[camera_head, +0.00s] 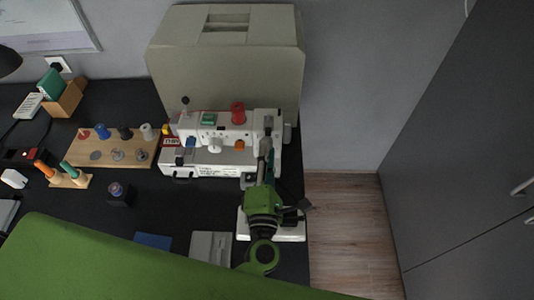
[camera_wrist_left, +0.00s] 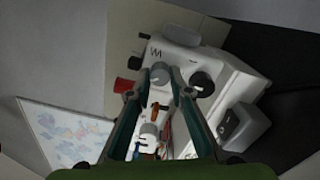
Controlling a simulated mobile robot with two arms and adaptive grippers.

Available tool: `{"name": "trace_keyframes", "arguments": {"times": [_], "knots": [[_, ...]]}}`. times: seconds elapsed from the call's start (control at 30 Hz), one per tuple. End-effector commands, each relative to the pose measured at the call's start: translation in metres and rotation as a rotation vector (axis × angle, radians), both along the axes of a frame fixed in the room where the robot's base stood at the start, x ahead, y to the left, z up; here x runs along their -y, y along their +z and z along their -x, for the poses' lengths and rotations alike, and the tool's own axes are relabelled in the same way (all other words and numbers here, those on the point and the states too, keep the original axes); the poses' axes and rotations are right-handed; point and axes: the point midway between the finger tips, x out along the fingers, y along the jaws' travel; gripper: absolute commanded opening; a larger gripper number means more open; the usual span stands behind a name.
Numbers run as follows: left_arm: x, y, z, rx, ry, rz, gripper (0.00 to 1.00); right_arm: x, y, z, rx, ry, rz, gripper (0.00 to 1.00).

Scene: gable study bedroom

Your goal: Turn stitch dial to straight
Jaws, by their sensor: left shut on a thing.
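The white sewing machine (camera_head: 222,131) stands on the dark table in front of the wall, and it fills the middle of the left wrist view (camera_wrist_left: 226,78). A grey dial (camera_wrist_left: 160,72) sits on its face under a zigzag mark. My left gripper (camera_head: 267,142) reaches to the machine's right end. In the left wrist view its fingers (camera_wrist_left: 161,80) are on either side of the grey dial, closed on it. The dial's pointer setting is too small to read. In the head view the gripper hides the dial. My right gripper is not in view.
A black dial (camera_wrist_left: 201,83) is close beside the fingers, and another grey knob (camera_wrist_left: 149,131) is lower down. A beige case (camera_head: 225,62) stands behind the machine. A wooden spool board (camera_head: 88,159) lies to its left. The floor (camera_head: 345,235) right of the table is clear.

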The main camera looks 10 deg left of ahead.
Motion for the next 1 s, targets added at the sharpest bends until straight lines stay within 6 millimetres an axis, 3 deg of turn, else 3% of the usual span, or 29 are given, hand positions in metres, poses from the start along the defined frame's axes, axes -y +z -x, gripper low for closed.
{"name": "trace_keyframes", "arguments": {"times": [0.33, 0.37, 0.4, 0.77, 0.87, 1.0], "knots": [[0.000, -0.001, 0.000, -0.002, -0.001, 0.004, 0.00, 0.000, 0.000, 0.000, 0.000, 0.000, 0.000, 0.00], [0.000, -0.001, 0.000, -0.002, -0.001, 0.004, 0.27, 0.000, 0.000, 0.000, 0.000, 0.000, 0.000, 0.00], [0.000, -0.001, 0.000, -0.001, -0.001, 0.004, 0.36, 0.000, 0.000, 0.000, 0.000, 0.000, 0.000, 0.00], [0.000, -0.001, 0.002, -0.001, 0.000, 0.002, 0.36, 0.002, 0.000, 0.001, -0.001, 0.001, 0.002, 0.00], [0.002, -0.001, 0.009, -0.002, -0.002, 0.001, 0.36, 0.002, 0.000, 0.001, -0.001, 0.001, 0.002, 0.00], [0.006, -0.003, 0.034, -0.005, -0.003, 0.001, 0.36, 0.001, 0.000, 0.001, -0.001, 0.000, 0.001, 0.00]]}}
